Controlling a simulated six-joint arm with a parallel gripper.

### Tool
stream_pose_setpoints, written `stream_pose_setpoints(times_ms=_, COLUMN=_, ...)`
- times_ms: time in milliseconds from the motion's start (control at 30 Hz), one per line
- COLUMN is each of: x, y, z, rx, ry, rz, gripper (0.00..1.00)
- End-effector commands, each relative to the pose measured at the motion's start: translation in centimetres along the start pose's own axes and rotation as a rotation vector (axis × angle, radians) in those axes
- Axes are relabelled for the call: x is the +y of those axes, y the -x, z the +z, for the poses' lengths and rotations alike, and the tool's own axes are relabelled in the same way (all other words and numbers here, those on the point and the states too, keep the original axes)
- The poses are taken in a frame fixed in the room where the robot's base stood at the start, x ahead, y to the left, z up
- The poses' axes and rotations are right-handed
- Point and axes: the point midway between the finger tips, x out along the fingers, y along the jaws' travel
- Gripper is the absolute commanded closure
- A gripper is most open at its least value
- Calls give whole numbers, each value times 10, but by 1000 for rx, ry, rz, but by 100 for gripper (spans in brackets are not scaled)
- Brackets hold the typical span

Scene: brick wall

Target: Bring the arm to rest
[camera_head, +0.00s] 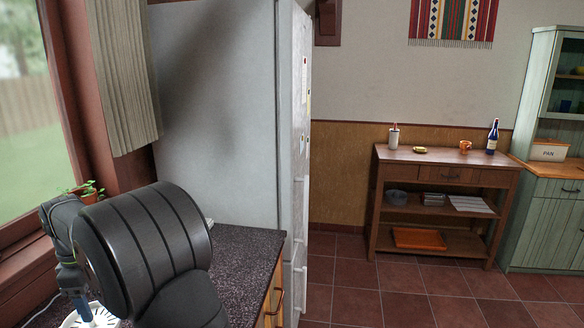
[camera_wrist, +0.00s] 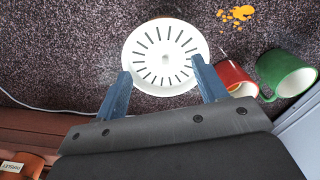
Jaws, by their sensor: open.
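My gripper (camera_wrist: 160,84) is open, its two blue fingers spread apart with nothing between them. In the wrist view a white round slotted dish (camera_wrist: 165,30) lies on the dark speckled counter (camera_wrist: 60,45), just beyond and partly behind the fingertips. In the head view my arm bends over the left end of the counter (camera_head: 245,245), with a dark rounded arm link in front. The gripper's fingertips are low there, near the white slotted dish (camera_head: 75,320), which is partly cut off by the frame edge.
A red mug (camera_wrist: 232,76) and a green mug (camera_wrist: 285,72) are right of the gripper, with yellow crumbs (camera_wrist: 238,14) above them. A white cord (camera_wrist: 35,106) lies left. A potted plant (camera_head: 88,190) stands by the window. A tall fridge (camera_head: 225,110) stands behind the counter.

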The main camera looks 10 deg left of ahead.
Motion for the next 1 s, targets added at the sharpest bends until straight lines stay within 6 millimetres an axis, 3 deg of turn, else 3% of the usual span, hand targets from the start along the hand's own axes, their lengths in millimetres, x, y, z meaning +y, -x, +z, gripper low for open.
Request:
stream_pose_setpoints(times_ms=267, x=-2, y=-10, z=-17, rx=1, ry=0, rz=1, gripper=35)
stream_pose_setpoints(times_ms=1000, x=-2, y=-10, z=-17, rx=1, ry=-1, rz=1, gripper=35)
